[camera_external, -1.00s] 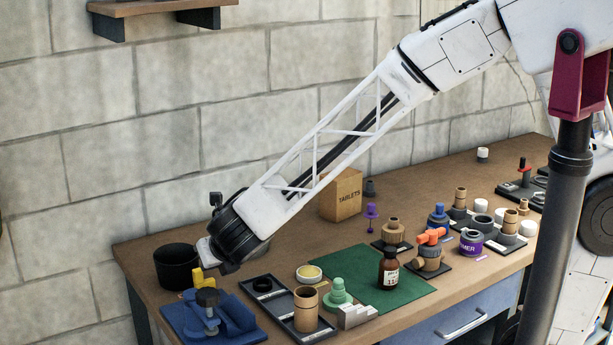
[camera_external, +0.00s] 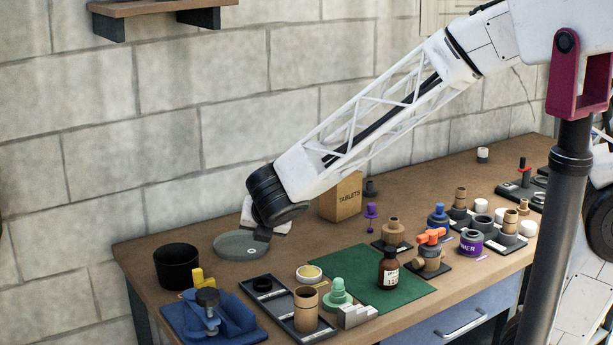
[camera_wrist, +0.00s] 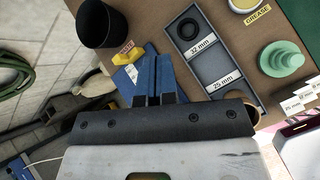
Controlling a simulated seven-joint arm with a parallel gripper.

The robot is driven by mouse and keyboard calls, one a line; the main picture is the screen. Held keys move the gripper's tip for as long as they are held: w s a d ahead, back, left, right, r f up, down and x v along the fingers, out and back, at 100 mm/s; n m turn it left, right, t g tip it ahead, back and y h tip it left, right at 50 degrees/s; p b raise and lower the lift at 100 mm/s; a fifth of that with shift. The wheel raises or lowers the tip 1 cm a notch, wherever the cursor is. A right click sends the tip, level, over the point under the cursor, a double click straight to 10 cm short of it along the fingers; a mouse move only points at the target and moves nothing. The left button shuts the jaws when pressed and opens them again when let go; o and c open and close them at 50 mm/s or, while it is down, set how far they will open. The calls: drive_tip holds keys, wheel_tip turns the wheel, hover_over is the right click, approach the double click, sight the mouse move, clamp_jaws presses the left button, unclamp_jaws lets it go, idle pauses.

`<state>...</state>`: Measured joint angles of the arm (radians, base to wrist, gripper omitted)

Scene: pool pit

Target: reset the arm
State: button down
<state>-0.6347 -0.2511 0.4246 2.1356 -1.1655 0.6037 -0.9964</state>
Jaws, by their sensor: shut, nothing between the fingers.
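My gripper (camera_external: 262,233) hangs above the left part of the brown workbench (camera_external: 215,215), close to a grey round disc (camera_external: 232,243) in the outside view. In the wrist view its two dark-blue fingers (camera_wrist: 157,62) stand together in the middle, closed with nothing between them. The fingers partly cover the blue fixture (camera_wrist: 122,85). My arm slopes down from the upper right in the outside view.
A black cup (camera_external: 176,266) stands at the left. The blue fixture (camera_external: 235,313) with a yellow piece (camera_external: 198,278) and a black tray (camera_external: 281,306) are in front. An amber bottle (camera_external: 388,270) stands on a green mat (camera_external: 412,290). A tablets box (camera_external: 341,197) stands behind, near my arm.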

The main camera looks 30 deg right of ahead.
drive_tip(key=s+d+r+m+g+h, duration=0.1)
drive_tip(key=s+d+r+m+g, duration=0.2)
drive_tip(key=d+m, duration=0.6)
drive_tip(key=s+d+r+m+g+h, duration=0.1)
drive_tip(key=s+d+r+m, duration=0.2)
drive_tip(key=s+d+m, duration=0.55)
drive_tip(key=s+d+r+m+g+y, duration=0.1)
drive_tip(key=s+d+m+g+y, duration=0.1)
drive_tip(key=s+d+m, duration=0.9)
drive_tip(key=shift+s+r+m+y, duration=0.25)
drive_tip(key=shift+s+m+y, duration=0.3)
drive_tip(key=shift+s+y, duration=0.3)
drive_tip(key=shift+w, duration=0.1)
idle(0.9)
